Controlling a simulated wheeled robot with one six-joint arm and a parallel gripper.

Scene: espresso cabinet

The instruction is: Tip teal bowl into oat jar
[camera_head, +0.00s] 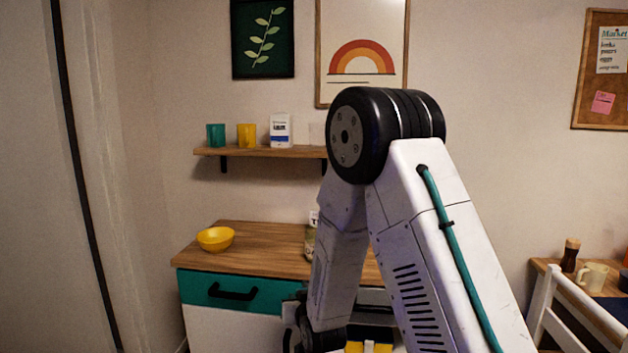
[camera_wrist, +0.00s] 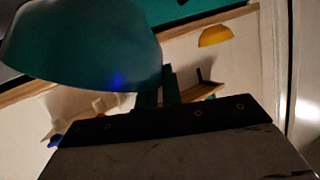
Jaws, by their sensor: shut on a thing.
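The teal bowl (camera_wrist: 80,45) fills the upper left of the wrist view, close to the camera. My gripper (camera_wrist: 160,88) is shut on the bowl near its right side. The bowl's inside and contents do not show. A glass jar (camera_head: 310,242) with a pale label stands on the wooden counter (camera_head: 270,240) in the head view. My arm hides much of it, and I cannot read whether it is the oat jar. My gripper and the teal bowl are not clearly visible in the head view.
A yellow bowl (camera_head: 215,239) sits at the counter's left end, above a teal drawer (camera_head: 232,290). A wall shelf (camera_head: 260,151) above holds a teal cup (camera_head: 216,135), a yellow cup (camera_head: 246,136) and a white carton (camera_head: 281,131). The counter between yellow bowl and jar is clear.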

